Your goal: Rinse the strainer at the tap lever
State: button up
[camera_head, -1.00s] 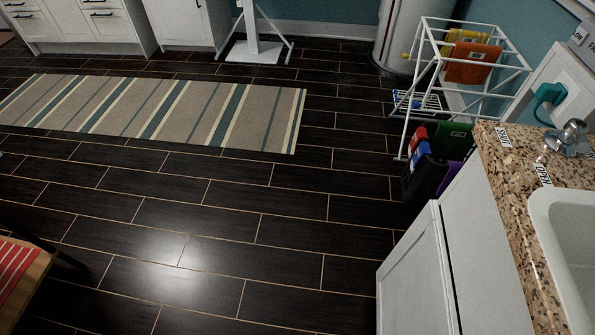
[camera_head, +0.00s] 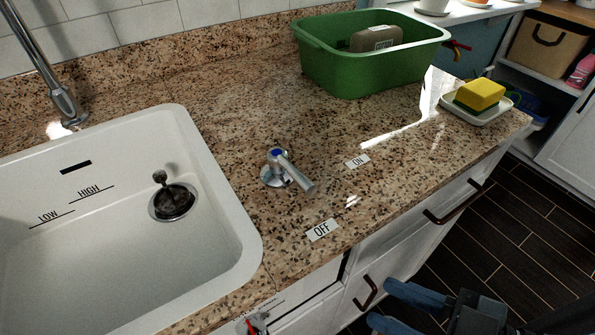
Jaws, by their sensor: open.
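The dark strainer (camera_head: 172,204) sits in the drain of the white sink (camera_head: 222,232), with a small knob standing up from it. The tap lever (camera_head: 292,172) has a chrome handle with a blue mark and stands on the counter right of the sink. Its handle points to the lower right, between the "ON" label (camera_head: 357,161) and the "OFF" label (camera_head: 322,229). The chrome tap spout (camera_head: 42,70) rises behind the sink; its outlet is out of view. No water shows. My gripper (camera_head: 381,304) has blue fingers, apart and empty, in front of the cabinet, right of the sink.
A green tub (camera_head: 350,70) holding a grey labelled item (camera_head: 376,38) stands at the back of the speckled counter (camera_head: 225,95). A yellow sponge (camera_head: 480,94) lies on a white dish (camera_head: 450,105) at the right. Dark handles (camera_head: 367,293) jut from the cabinet front.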

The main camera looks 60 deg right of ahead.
aim_at(278, 162)
jog(key=k+j, duration=0.15)
jog(key=j, duration=0.25)
jog(key=k+j+u, duration=0.15)
jog(key=j, duration=0.3)
jog(key=k+j, duration=0.1)
jog(key=j, duration=0.3)
jog(key=k+j+u, duration=0.1)
jog(key=j, duration=0.35)
